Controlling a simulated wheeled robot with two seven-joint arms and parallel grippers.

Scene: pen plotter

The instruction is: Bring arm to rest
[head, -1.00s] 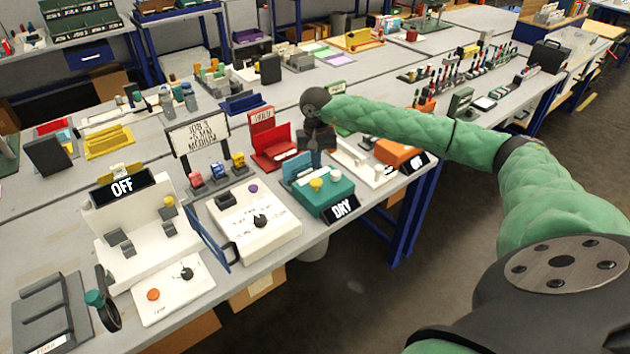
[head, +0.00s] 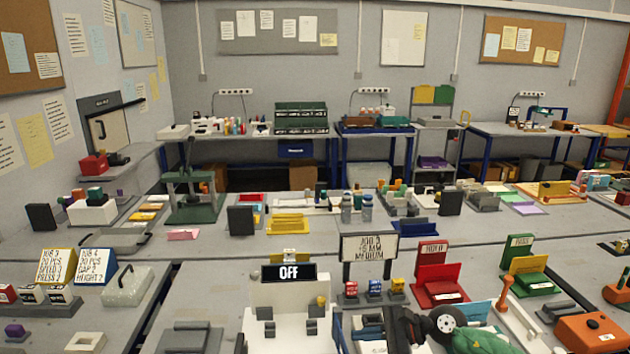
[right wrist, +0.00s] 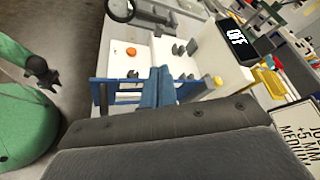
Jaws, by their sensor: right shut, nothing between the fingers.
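My right gripper (head: 402,326) is low in the head view, right of centre, with its fingers together and nothing held. My green right arm (head: 478,340) comes in behind it from the bottom edge. In the right wrist view, the gripper's dark body fills the lower part. My left gripper does not show in the head view.
A job sign (head: 369,247) stands on posts behind the gripper. A red holder (head: 437,284) and a green holder (head: 530,283) stand to the right, with an orange box (head: 592,332) at the front right.

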